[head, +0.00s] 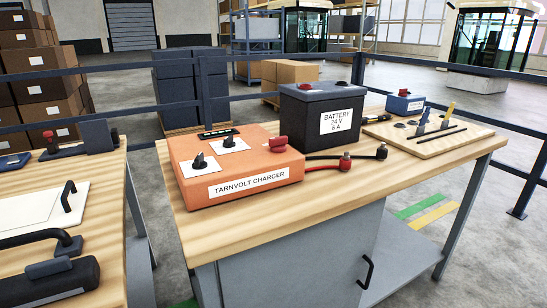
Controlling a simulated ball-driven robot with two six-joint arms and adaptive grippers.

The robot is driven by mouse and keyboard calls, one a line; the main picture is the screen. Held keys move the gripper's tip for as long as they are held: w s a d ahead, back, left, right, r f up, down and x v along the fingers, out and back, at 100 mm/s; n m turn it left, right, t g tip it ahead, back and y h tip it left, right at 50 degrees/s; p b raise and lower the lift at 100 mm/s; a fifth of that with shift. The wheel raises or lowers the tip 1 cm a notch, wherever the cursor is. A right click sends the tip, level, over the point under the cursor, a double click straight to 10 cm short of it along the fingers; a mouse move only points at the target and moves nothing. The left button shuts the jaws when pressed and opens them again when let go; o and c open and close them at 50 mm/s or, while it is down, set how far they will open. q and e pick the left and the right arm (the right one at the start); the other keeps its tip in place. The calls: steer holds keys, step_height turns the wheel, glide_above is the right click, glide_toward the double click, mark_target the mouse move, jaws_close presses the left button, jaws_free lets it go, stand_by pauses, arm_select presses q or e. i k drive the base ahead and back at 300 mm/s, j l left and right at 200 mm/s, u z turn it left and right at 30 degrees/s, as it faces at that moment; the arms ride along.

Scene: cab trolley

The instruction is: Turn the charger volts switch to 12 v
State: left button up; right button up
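The orange charger (240,168), labelled TARNVOLT CHARGER, sits on the wooden top of the trolley. Its sloped top has two black rotary knobs on white plates: a nearer left knob (200,162) and a farther right knob (229,141). The plate markings are too small to read, so I cannot tell which is the volts switch or where either points. A red knob (278,143) sits at the charger's right, and a dark strip (218,132) at its back. Neither of my grippers is in view.
A board with levers (428,131) and a small blue box (404,102) are farther right. Another bench (110,215) stands left, across a gap.

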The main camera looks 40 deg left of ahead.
mark_target(198, 163)
steer(key=u, duration=1.6)
